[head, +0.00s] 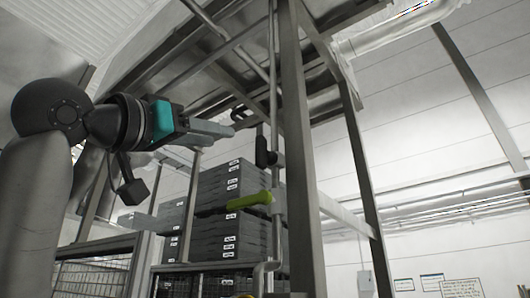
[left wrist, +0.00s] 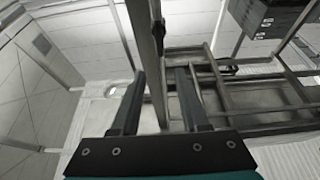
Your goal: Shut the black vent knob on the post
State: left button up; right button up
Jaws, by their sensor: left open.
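The black vent knob (head: 264,153) sits on a thin upright pipe (head: 274,90) beside the grey post (head: 298,150) in the head view. My left gripper (head: 230,130) points right, with its fingertips a little left of and above the knob, seemingly apart from it. In the left wrist view my left gripper (left wrist: 160,74) is open, and nothing shows clasped between its fingers. A grey post (left wrist: 146,45) runs past the fingertips there. My right gripper is not in view.
A yellow-green lever handle (head: 250,200) sticks out left from the pipe, below the knob. Stacked grey crates (head: 222,240) stand behind. Metal frame beams cross overhead, and another upright (head: 362,180) stands to the right.

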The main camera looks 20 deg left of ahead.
aim_at(257, 142)
pick_arm(q)
jog(key=p+x, duration=0.6)
jog(key=x, duration=0.7)
jog(key=shift+w+r+p, duration=0.1)
jog(key=shift+w+p, duration=0.2)
jog(key=shift+w+d+r, duration=0.15)
jog(key=shift+w+d, duration=0.1)
jog(key=shift+w, duration=0.4)
grip_shut()
